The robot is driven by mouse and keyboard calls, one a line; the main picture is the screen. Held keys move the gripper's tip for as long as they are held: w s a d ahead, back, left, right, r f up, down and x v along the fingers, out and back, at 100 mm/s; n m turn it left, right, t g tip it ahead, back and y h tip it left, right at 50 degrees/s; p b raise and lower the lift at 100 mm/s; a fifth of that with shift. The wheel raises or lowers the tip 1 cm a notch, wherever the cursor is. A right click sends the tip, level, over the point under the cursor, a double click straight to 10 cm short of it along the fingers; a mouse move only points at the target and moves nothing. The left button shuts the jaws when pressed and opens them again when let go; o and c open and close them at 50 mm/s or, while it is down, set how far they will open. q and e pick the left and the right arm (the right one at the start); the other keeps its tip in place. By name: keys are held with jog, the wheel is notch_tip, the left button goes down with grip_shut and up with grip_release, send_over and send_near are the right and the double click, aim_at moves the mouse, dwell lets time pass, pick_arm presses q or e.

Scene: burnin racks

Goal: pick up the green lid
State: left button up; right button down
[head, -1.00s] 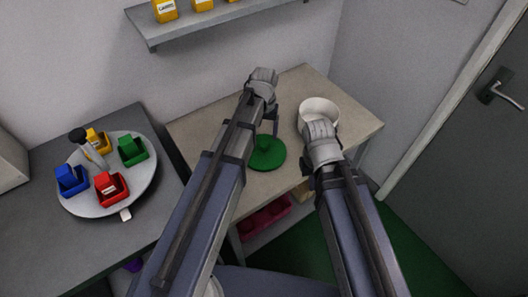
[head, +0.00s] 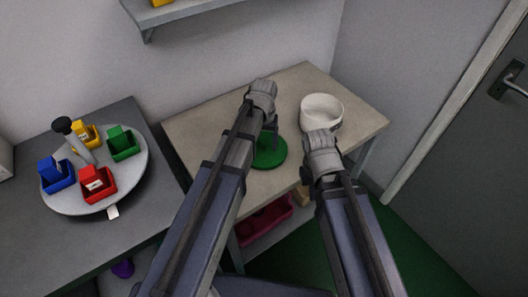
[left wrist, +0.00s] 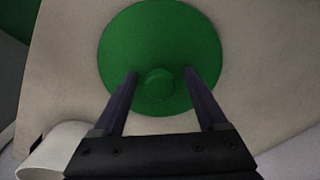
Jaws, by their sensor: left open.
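The green lid (head: 270,153) lies flat on the beige table, partly hidden behind my left gripper in the head view. In the left wrist view the lid (left wrist: 160,48) is a round green disc with a small round knob (left wrist: 159,82) near its lower part. My left gripper (left wrist: 160,75) is open, with one finger on each side of the knob and apart from it; it also shows above the lid in the head view (head: 272,140). My right gripper (head: 322,145) hangs over the table's front part, and its fingers are hidden.
A white bowl (head: 322,108) stands on the beige table (head: 215,125), close behind my right gripper. To the left, a round turntable (head: 130,178) on a grey counter holds blue, red, green and yellow bins. A shelf (head: 190,16) hangs on the back wall.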

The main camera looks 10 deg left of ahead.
pick_arm(q)
jog(key=shift+r, duration=0.1)
jog(key=shift+c, duration=0.2)
grip_shut()
